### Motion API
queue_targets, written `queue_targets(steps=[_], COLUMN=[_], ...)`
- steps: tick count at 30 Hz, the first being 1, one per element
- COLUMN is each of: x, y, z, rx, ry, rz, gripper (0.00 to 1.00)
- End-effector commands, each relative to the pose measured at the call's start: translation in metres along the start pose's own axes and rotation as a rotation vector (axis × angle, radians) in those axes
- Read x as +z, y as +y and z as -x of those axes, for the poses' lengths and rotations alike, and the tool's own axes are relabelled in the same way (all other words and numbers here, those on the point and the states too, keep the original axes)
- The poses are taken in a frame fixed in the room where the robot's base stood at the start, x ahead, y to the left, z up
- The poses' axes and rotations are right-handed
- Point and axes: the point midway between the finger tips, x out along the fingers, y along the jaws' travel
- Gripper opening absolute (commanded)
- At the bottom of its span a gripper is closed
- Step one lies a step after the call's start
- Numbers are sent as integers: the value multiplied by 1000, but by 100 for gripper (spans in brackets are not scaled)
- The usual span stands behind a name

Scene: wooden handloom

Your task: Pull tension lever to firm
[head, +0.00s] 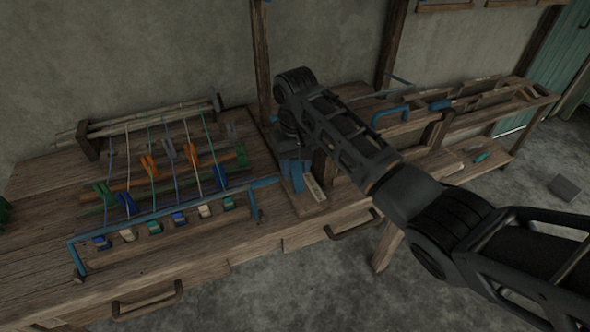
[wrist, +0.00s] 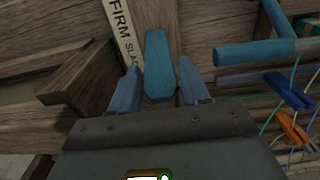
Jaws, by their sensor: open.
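The tension lever (wrist: 160,48) is a blue, tapered handle in the wrist view. It lies beside a pale label strip (wrist: 124,32) that reads FIRM and, partly cut off, SLACK. My gripper (wrist: 160,72) is open, with one finger on each side of the lever's near end. Small gaps seem to show between the fingers and the lever, and I cannot tell whether either touches. In the head view my gripper (head: 291,166) points down at the loom's right side, just left of the label (head: 315,187). The lever is largely hidden there by my gripper and arm.
The loom bed with coloured threads and clips (head: 165,165) lies to the left. A blue bar (head: 170,212) runs along its front and ends near my gripper. A wooden post (head: 262,60) stands just behind. A blue handle (head: 390,115) is on the frame at right.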

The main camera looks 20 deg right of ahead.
Motion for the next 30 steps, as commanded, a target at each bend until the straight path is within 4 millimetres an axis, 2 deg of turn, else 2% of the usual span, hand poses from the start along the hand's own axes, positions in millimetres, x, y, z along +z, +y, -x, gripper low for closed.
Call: queue_targets(steps=[6, 15, 30], x=[0, 0, 0], y=[0, 0, 0], z=[-19, -21, -21], rx=[-1, 0, 0], ry=[0, 1, 1], rz=[0, 0, 0], gripper=[46, 46, 0])
